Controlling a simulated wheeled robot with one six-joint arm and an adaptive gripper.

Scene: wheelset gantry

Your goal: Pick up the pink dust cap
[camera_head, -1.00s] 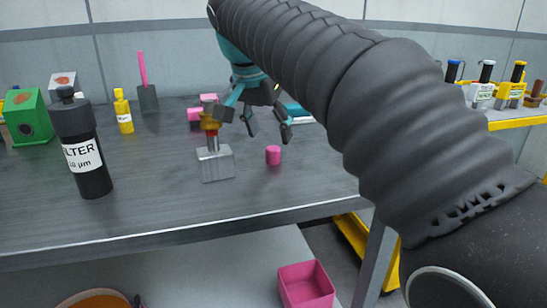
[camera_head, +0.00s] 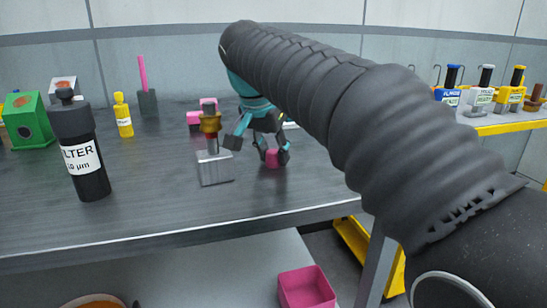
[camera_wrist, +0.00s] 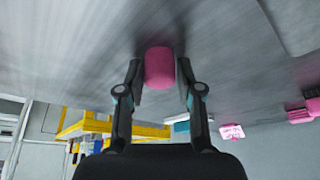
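The pink dust cap (camera_head: 272,160), a small cylinder, stands on the dark bench top near its front edge. My gripper (camera_head: 272,155) is lowered over it with a finger on each side. In the wrist view the cap (camera_wrist: 159,68) lies between the fingertips (camera_wrist: 161,72). Narrow gaps seem to show between the cap and both fingers, so the gripper is open around the cap. The cap's far side is hidden.
A grey metal block with a brass-coloured fitting (camera_head: 210,123) stands just left of my gripper. Several pink pieces (camera_head: 195,117) lie behind it. A black filter bottle (camera_head: 82,155) is further left. A pink bin (camera_head: 306,288) sits below the bench.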

